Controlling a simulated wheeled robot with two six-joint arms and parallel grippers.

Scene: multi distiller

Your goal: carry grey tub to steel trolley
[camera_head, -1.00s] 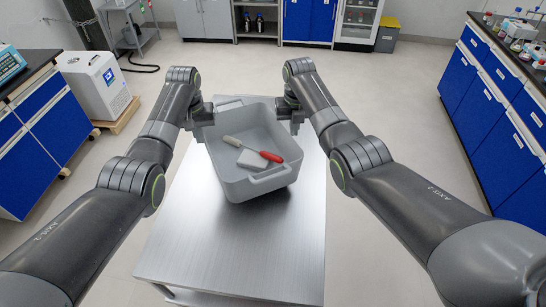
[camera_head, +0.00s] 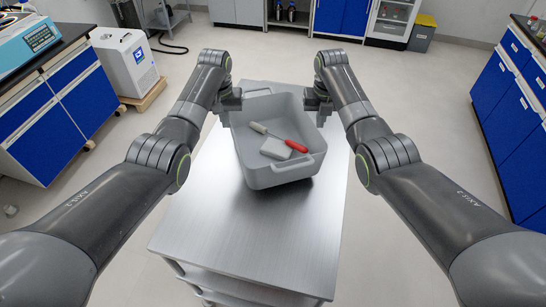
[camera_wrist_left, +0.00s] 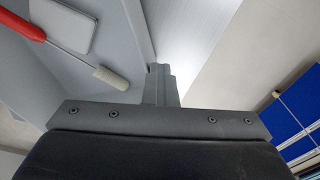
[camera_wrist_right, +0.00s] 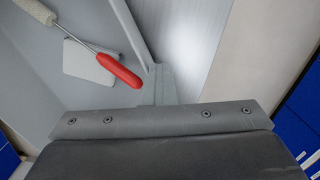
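The grey tub (camera_head: 272,177) is over the top of the steel trolley (camera_head: 235,235), toward its far part, slightly turned. It appears to rest on the top, though its underside is hidden. Inside lie a brush with a red handle (camera_head: 296,146) and a pale block (camera_head: 276,149). My left gripper (camera_head: 231,101) is at the tub's left wall, its fingers together on the rim in the left wrist view (camera_wrist_left: 160,84). My right gripper (camera_head: 317,101) is at the right wall, its fingers likewise closed on the rim in the right wrist view (camera_wrist_right: 158,84).
A blue-fronted bench (camera_head: 60,115) with an instrument (camera_head: 28,38) stands at left, beside a white machine (camera_head: 125,62) on a wooden base. More blue cabinets (camera_head: 510,120) stand at right. Cabinets and a yellow-lidded bin (camera_head: 423,33) line the back. The floor between is clear.

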